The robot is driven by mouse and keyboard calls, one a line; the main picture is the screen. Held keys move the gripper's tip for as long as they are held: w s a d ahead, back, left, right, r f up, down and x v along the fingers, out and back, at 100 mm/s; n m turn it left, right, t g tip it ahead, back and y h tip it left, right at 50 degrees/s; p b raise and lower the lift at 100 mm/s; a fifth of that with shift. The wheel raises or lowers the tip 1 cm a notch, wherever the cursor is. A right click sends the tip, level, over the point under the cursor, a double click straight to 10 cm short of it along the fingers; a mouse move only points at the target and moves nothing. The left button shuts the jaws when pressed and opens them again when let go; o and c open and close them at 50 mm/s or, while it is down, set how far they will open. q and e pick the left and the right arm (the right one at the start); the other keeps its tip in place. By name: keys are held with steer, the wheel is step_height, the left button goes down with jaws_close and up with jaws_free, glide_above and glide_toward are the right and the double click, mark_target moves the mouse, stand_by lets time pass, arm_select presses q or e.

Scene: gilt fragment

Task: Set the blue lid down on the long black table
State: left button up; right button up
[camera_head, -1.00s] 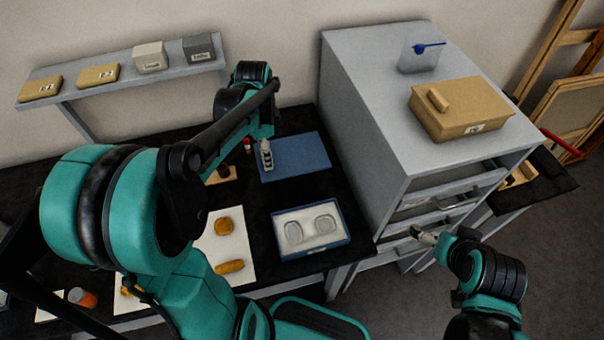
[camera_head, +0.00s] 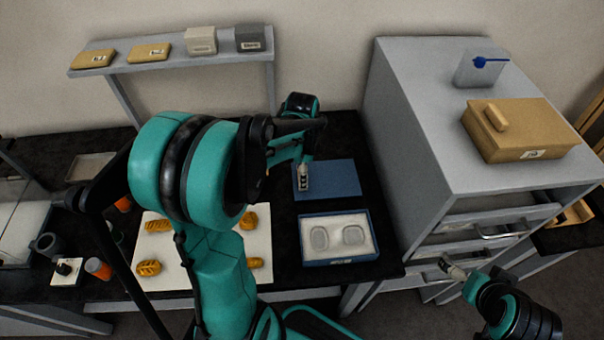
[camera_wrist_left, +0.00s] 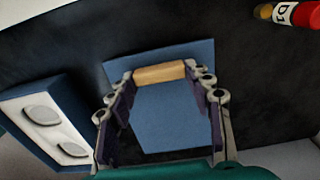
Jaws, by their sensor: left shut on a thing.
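The blue lid (camera_head: 338,178) is a flat rectangle with a wooden bar handle. It is level over the back of the long black table (camera_head: 385,262), behind the blue-sided box. My left gripper (camera_head: 303,182) is shut on the handle; in the left wrist view the fingers (camera_wrist_left: 160,76) close on the handle's ends, with the lid (camera_wrist_left: 172,115) beneath. I cannot tell whether the lid touches the table. My right gripper (camera_head: 453,269) is by the cabinet drawers, away from the lid; its jaws are too small to read.
The blue-sided box (camera_head: 338,240) with two grey oval pieces stands just in front of the lid. A white sheet (camera_head: 200,272) with ochre pieces lies left of it. The grey cabinet (camera_head: 400,120) rises to the right. A red-and-white labelled thing (camera_wrist_left: 290,13) lies beyond the lid.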

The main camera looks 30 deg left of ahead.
arm_select(q)
steer(key=shift+f, duration=0.15)
steer(key=o, duration=1.2)
steer(key=shift+c, duration=0.2)
step_height(320, 180, up, 11)
steer(key=p, duration=0.4)
steer(key=s+d+r+n+t, duration=0.3)
steer(key=s+d+n+t, duration=0.4)
steer(key=s+d+n, duration=0.3)
steer(key=shift+d+n, duration=0.3)
steer(key=shift+d, duration=0.6)
steer(key=shift+r, duration=0.1)
